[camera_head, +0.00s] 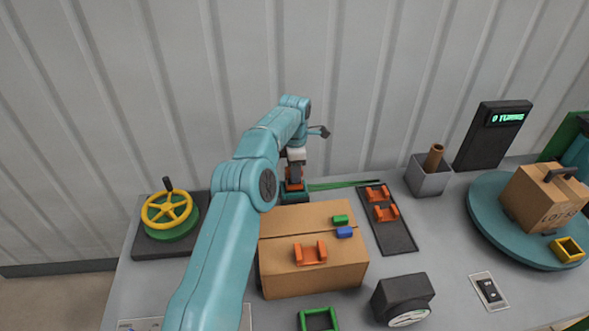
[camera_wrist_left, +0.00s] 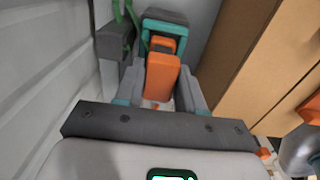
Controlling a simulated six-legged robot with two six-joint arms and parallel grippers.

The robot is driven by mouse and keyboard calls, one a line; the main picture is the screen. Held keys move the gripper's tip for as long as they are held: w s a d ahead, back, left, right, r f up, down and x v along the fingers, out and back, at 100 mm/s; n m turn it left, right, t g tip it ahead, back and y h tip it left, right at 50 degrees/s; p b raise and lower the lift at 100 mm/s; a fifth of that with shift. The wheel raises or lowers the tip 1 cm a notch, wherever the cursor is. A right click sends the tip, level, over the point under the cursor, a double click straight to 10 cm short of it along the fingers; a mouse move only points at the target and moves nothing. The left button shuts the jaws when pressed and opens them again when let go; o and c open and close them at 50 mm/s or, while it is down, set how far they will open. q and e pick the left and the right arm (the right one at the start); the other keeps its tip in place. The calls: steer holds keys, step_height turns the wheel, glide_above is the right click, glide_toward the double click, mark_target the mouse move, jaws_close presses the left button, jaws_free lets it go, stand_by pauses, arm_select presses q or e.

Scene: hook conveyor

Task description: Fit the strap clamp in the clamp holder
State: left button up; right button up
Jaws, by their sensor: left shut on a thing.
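My left gripper (camera_head: 295,180) reaches down behind the cardboard box, near the wall. In the left wrist view its grey fingers (camera_wrist_left: 162,88) are shut on an orange piece (camera_wrist_left: 160,72), which I take for the strap clamp. Just beyond it is a dark block with a teal rim (camera_wrist_left: 165,26), which also shows in the head view (camera_head: 295,196); it may be the clamp holder. The orange piece overlaps this block in the picture; I cannot tell whether it is seated in it. My right gripper is not in view.
The cardboard box (camera_head: 335,270) stands close to the gripper, with an orange clip (camera_head: 310,253) on top. A dark tray (camera_head: 397,238) with orange clips lies to its right. Green straps (camera_head: 335,186) run behind. A yellow handwheel (camera_head: 167,209) stands left, a turntable (camera_head: 487,208) right.

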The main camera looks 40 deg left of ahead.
arm_select(q)
steer(key=shift+f+b, duration=0.45)
steer(key=shift+f, duration=0.45)
steer(key=o, duration=1.2)
steer(key=shift+r, duration=0.1)
